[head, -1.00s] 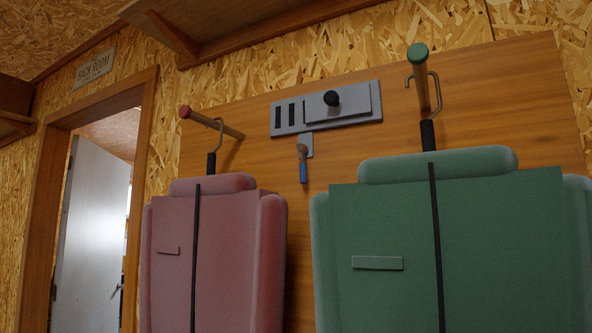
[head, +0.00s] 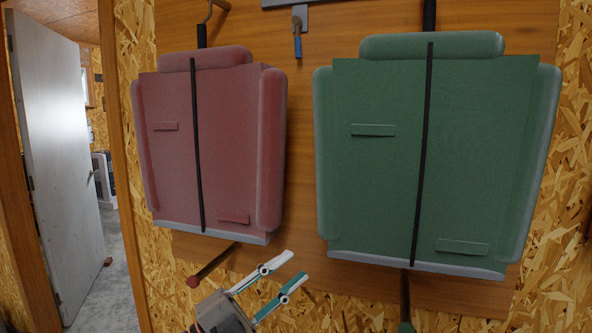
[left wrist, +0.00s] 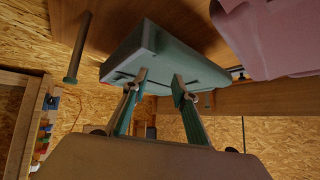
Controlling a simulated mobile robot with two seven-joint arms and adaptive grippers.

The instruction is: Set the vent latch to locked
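The vent's grey plate shows only as a lower edge (head: 285,2) at the top of the head view. Below it, a small lever with a blue grip (head: 298,46) hangs straight down from a grey tab; I take this to be the latch. My left gripper (head: 297,265) is low in the head view, below the gap between the two backpacks and well below the lever. Its fingers are apart with nothing between them. They also show open in the left wrist view (left wrist: 159,78). The latch is not clear there. My right gripper is not in view.
A red backpack (head: 228,130) and a green backpack (head: 480,130) hang on the wooden board, either side of the lever. Wooden pegs stick out below, one red-tipped (head: 212,263), one green-tipped (head: 405,300). An open door (head: 60,150) is at left.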

